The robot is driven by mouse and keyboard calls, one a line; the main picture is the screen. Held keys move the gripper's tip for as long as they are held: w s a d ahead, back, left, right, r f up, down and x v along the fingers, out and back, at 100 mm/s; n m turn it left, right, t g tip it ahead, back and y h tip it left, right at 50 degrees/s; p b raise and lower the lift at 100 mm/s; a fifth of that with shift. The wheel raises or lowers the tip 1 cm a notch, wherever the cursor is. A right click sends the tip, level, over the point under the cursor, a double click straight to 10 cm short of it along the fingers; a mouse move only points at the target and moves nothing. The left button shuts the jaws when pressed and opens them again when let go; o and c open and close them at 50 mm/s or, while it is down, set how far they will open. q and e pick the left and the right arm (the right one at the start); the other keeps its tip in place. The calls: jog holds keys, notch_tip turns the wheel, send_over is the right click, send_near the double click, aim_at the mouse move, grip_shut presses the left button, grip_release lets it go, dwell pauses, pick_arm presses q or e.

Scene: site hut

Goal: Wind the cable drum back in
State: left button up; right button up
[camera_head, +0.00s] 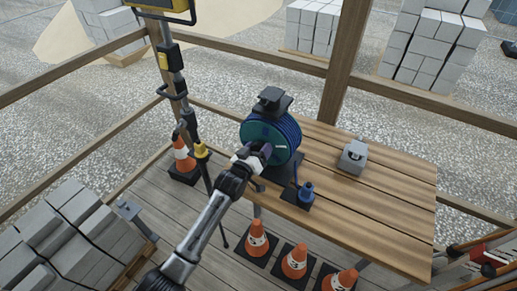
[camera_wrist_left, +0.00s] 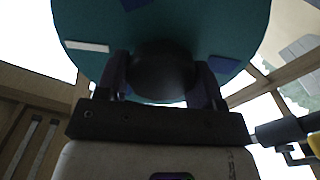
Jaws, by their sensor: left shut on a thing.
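The cable drum (camera_head: 282,134) stands on the wooden bench, with dark blue cable wound on it, a teal side disc and a black top bracket. My left gripper (camera_head: 259,152) is at the disc's near face. In the left wrist view, the teal disc (camera_wrist_left: 100,22) fills the top, and my left gripper's two fingers (camera_wrist_left: 162,78) are shut on a dark round knob (camera_wrist_left: 160,68) in front of it. The blue cable end with its plug (camera_head: 306,191) is on a dark plate at the bench's front edge. My right gripper is not in view.
A grey block-like object (camera_head: 353,157) sits on the bench (camera_head: 395,205), whose right part is clear. Orange cones (camera_head: 294,262) stand below its front edge. A lamp stand (camera_head: 178,80) rises left of the drum. Grey blocks (camera_head: 75,225) are stacked at lower left.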

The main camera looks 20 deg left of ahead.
pick_arm(q)
jog(key=c, duration=0.3)
jog(key=shift+n+p, duration=0.6)
jog(key=shift+n, duration=0.4)
jog(key=n+p, duration=0.1)
jog(key=n, duration=0.1)
jog(key=shift+a+n, duration=0.1)
jog(key=shift+n, duration=0.3)
jog(key=n+p, duration=0.1)
jog(key=n, duration=0.4)
jog(key=shift+f, duration=0.15)
jog(key=shift+f+n, duration=0.1)
jog(key=shift+n, duration=1.6)
jog(key=shift+a, duration=0.1)
jog(key=shift+n, duration=0.3)
